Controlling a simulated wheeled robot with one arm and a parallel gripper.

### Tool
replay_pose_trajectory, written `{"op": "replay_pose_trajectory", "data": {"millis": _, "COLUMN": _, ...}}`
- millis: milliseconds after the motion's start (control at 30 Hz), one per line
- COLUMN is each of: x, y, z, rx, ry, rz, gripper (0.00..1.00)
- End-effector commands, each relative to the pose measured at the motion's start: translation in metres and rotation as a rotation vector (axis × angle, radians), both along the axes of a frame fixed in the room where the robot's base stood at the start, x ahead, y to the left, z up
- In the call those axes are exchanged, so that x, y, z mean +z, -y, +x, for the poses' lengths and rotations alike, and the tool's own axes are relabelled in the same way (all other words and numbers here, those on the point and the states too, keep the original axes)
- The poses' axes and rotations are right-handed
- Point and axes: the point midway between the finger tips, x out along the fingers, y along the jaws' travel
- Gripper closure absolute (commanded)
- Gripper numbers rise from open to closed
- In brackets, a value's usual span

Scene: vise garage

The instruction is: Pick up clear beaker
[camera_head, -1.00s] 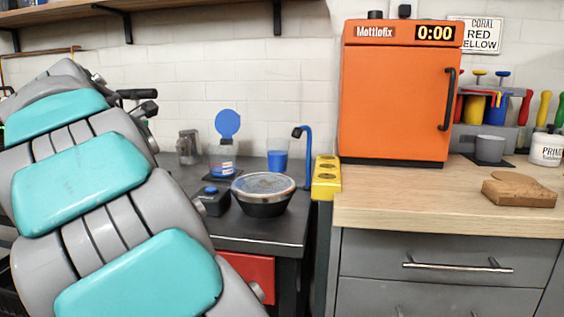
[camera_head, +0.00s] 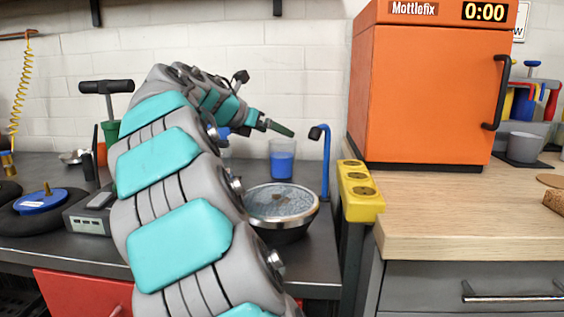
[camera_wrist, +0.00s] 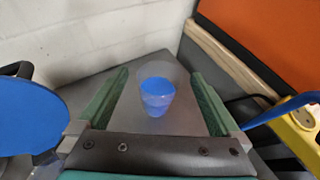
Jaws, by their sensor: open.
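The clear beaker (camera_head: 283,158) holds blue liquid and stands upright on the dark bench near the white wall. It also shows in the wrist view (camera_wrist: 157,92), between and beyond the two green fingers. My gripper (camera_head: 285,130) reaches in from the left at about the beaker's rim height or a little above. In the wrist view my gripper (camera_wrist: 152,95) is open, with a finger on each side of the beaker. I cannot tell whether either finger touches it.
A blue bent tap-like post (camera_head: 325,160) stands close right of the beaker. A covered round bowl (camera_head: 281,207) sits in front. A yellow strip (camera_head: 360,190) and the orange oven (camera_head: 430,95) are to the right. A blue disc (camera_wrist: 28,115) is at the wrist view's left.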

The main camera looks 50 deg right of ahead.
Motion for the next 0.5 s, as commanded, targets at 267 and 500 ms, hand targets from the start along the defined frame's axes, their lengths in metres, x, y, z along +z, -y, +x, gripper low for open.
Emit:
{"op": "replay_pose_trajectory", "data": {"millis": 267, "x": -0.055, "y": 0.0, "z": -0.002, "rx": -0.005, "ry": -0.007, "rz": 0.002, "gripper": 0.0}}
{"op": "replay_pose_trajectory", "data": {"millis": 500, "x": -0.067, "y": 0.02, "z": 0.002, "rx": -0.001, "ry": 0.0, "rz": 0.003, "gripper": 0.0}}
